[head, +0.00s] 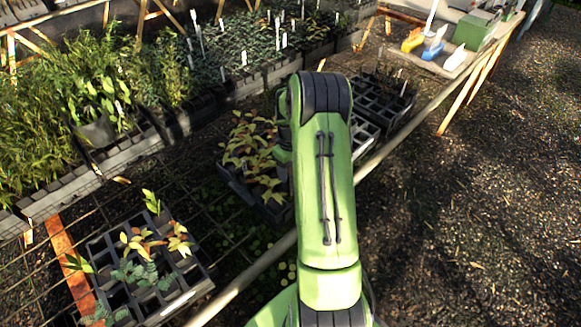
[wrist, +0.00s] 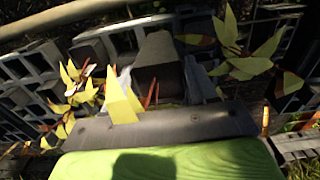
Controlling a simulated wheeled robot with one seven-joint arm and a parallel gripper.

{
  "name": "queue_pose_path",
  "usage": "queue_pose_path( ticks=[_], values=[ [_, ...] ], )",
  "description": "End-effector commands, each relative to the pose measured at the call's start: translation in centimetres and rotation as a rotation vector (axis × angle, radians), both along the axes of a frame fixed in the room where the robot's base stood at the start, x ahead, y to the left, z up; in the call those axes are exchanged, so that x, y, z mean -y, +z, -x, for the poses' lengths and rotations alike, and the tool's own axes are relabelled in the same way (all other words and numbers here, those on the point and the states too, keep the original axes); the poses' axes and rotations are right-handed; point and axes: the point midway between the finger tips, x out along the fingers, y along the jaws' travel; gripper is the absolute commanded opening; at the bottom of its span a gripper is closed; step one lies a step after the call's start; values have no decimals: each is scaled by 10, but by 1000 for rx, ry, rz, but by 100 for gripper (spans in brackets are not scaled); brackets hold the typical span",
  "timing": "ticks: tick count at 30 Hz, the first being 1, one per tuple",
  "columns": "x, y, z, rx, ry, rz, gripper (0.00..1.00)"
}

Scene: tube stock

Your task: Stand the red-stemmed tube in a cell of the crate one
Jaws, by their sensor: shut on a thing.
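In the wrist view my gripper (wrist: 160,84) is shut on a dark grey tapered tube (wrist: 156,49). Thin red stems (wrist: 152,94) and pale yellow leaves (wrist: 122,103) show at its near, dark end. Behind it is a grey crate with square cells (wrist: 92,52), and I cannot tell whether the tube is above or inside a cell. In the head view my green arm hides the gripper and the tube. Three dark crates show there: one at the lower left (head: 160,312), one in the middle (head: 232,184) and one at the right (head: 366,132). I cannot tell which is crate one.
Leafy seedlings (head: 150,245) stand in the lower-left crate, and yellow-leaved plants (head: 252,143) fill the middle one. Dense green plants (head: 90,80) and white labels line the back. A wire bench with a pale front rail (head: 410,113) lies below; gravel ground (head: 470,200) is at the right.

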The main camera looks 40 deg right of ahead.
Motion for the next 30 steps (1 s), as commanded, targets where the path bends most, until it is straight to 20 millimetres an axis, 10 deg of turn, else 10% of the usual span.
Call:
queue_pose_path(
  ticks=[30],
  values=[
    [0,-5,1,1,0,1,3]
  ],
)
